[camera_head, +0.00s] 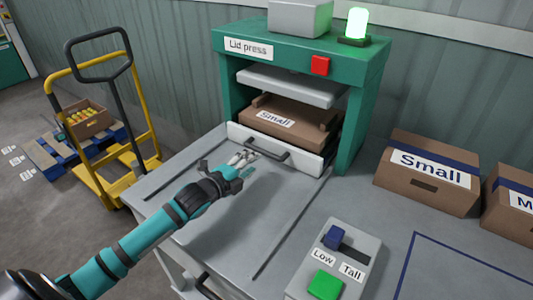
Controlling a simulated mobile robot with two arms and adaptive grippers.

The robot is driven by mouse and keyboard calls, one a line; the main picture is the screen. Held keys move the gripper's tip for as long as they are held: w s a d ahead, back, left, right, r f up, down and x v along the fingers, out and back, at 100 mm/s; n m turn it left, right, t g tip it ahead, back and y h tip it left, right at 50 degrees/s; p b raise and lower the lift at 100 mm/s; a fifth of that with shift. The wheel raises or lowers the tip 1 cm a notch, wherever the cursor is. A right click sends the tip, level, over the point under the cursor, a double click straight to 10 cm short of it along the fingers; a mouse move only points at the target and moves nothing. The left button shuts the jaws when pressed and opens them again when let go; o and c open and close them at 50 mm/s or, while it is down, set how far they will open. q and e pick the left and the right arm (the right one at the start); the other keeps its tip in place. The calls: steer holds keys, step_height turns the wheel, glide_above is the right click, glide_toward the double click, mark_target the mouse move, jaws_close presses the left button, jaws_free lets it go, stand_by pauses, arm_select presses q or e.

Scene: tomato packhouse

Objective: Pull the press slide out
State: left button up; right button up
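The lid press (375,60) is a green frame with a grey plate (290,86) above its opening. The press slide (300,161) is at the bottom of the opening, with a white front and a dark bar handle (268,152). A brown box labelled Small (310,130) sits on the slide behind that front. My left gripper (247,166) is just in front of the handle's left end, its fingers apart. I cannot tell whether a fingertip touches the handle. My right gripper is not in view.
The grey table (215,225) is clear in front of the slide, between two dark lines. A control box (362,270) with a blue Low/Tall lever and green button stands at front right. A Small carton (425,190) stands right of the press. The press lamp (356,24) glows green.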

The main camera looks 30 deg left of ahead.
mark_target(265, 154)
arm_select(q)
steer(key=x, duration=0.8)
steer(key=shift+w+d, duration=0.1)
steer(key=shift+w, duration=0.25)
jaws_close()
